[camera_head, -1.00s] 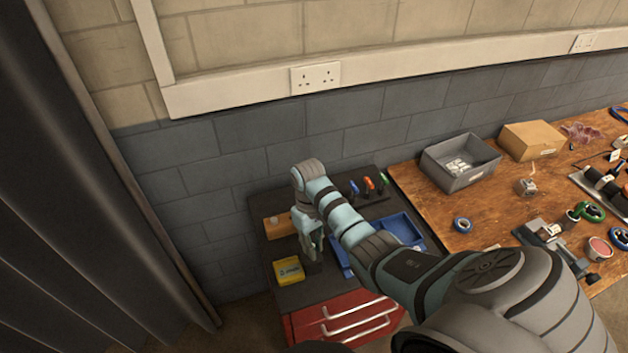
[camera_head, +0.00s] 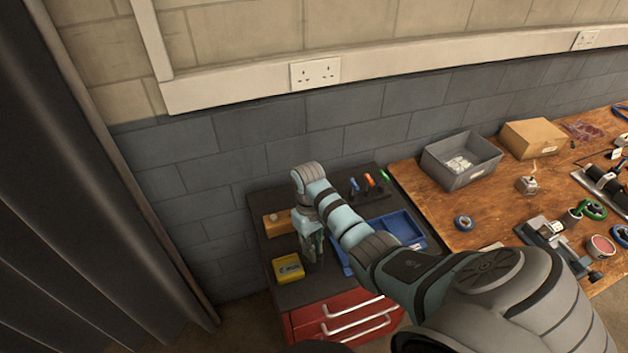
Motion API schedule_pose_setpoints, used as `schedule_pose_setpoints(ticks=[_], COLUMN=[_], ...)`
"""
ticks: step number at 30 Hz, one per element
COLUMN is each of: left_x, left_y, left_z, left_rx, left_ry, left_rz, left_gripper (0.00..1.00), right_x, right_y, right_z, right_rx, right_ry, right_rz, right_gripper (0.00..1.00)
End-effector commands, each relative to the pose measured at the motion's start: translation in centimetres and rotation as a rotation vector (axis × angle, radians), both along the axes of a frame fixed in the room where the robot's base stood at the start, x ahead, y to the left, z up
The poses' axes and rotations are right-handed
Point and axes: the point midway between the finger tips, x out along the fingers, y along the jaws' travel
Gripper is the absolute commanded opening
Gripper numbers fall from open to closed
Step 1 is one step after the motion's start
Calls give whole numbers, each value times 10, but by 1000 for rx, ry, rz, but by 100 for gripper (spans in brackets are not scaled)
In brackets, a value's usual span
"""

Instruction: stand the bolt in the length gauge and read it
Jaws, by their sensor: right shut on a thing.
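My right arm reaches across to the dark top of a red cabinet. My right gripper (camera_head: 314,252) points down there, between a yellow box and a blue tray. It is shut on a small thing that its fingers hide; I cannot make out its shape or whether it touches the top. An orange-brown block (camera_head: 278,222) with a small pale round spot on it lies behind and left of the gripper. I cannot tell whether this block is the length gauge. I cannot pick out the bolt for sure. My left gripper is out of view.
The yellow box (camera_head: 288,268) sits close left of the gripper. The blue tray (camera_head: 405,226) lies to the right, partly behind my arm. Several coloured-handled tools (camera_head: 369,181) stand at the back. A wooden bench (camera_head: 430,206) on the right holds a grey bin (camera_head: 455,178) and a cardboard box (camera_head: 533,138).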

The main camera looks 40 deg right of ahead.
Motion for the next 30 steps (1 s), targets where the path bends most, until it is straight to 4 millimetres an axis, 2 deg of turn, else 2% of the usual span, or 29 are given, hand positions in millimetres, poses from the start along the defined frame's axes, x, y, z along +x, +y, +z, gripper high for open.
schedule_pose_setpoints(ticks=[17, 18, 21, 22, 30], left_x=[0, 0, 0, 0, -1], left_y=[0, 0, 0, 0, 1], left_z=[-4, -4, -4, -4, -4], left_rx=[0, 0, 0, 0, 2], left_ry=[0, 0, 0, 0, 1], left_rz=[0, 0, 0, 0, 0], left_gripper=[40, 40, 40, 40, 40], right_x=[0, 0, 0, 0, 0], right_y=[0, 0, 0, 0, 0], right_z=[-7, -7, -7, -7, -7], right_rx=[0, 0, 0, 0, 0], right_ry=[1, 1, 1, 1, 1], right_rz=[0, 0, 0, 0, 0], right_gripper=[0, 20, 36, 39, 39])
